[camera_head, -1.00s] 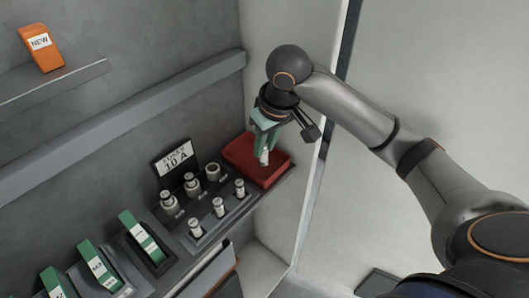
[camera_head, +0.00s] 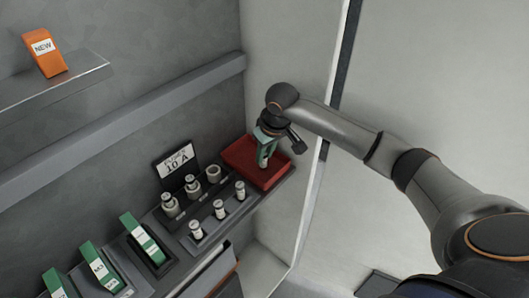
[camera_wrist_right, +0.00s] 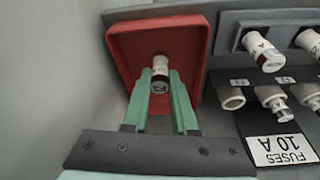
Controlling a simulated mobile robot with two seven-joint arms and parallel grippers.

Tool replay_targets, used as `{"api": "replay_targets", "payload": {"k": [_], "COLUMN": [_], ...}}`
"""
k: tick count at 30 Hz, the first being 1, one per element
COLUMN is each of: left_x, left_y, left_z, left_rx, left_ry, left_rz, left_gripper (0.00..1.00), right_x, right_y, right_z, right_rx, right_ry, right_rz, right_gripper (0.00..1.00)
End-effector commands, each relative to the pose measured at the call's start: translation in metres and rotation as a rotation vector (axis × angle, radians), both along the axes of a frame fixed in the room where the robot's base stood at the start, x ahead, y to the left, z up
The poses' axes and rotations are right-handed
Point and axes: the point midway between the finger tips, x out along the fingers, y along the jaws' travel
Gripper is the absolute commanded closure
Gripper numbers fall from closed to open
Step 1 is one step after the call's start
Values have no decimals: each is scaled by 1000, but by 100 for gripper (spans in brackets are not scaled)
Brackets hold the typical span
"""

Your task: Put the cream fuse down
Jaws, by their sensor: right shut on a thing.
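The cream fuse (camera_wrist_right: 160,68) is a small cylinder with a dark band, held upright between the green fingers of my right gripper (camera_wrist_right: 160,88) in the right wrist view. In the head view, my right gripper (camera_head: 266,158) is over the red tray (camera_head: 243,161), and the fuse's pale end shows low between the fingers. The tray also shows in the wrist view (camera_wrist_right: 125,50), behind the fuse. I cannot tell whether the fuse touches the tray floor. My left gripper is out of view.
Left of the tray, a dark rack (camera_head: 213,224) holds several cream fuses and sockets, with a "FUSES 10 A" sign (camera_head: 176,166) behind. Green labelled blocks (camera_head: 142,240) stand further left. An orange "NEW" block (camera_head: 45,54) is on the upper shelf (camera_head: 60,88). A pale wall is close right of the tray.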

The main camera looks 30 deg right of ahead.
Motion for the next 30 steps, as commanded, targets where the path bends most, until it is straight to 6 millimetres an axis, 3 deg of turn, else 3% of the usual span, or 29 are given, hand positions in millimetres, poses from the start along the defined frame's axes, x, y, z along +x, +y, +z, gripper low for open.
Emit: {"api": "replay_targets", "payload": {"k": [7,8,15,23,30], "left_x": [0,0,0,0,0], "left_y": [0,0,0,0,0], "left_z": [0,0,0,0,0], "left_rx": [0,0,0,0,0], "left_ry": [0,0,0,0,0], "left_rz": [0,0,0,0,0], "left_gripper": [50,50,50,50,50], "right_x": [0,0,0,0,5], "right_y": [0,0,0,0,-7], "right_z": [-3,-3,-2,-1,21], "right_rx": [0,0,0,0,-2], "right_ry": [0,-1,0,-1,-3], "right_rz": [0,0,0,0,-4], "right_gripper": [100,71,44,44,44]}}
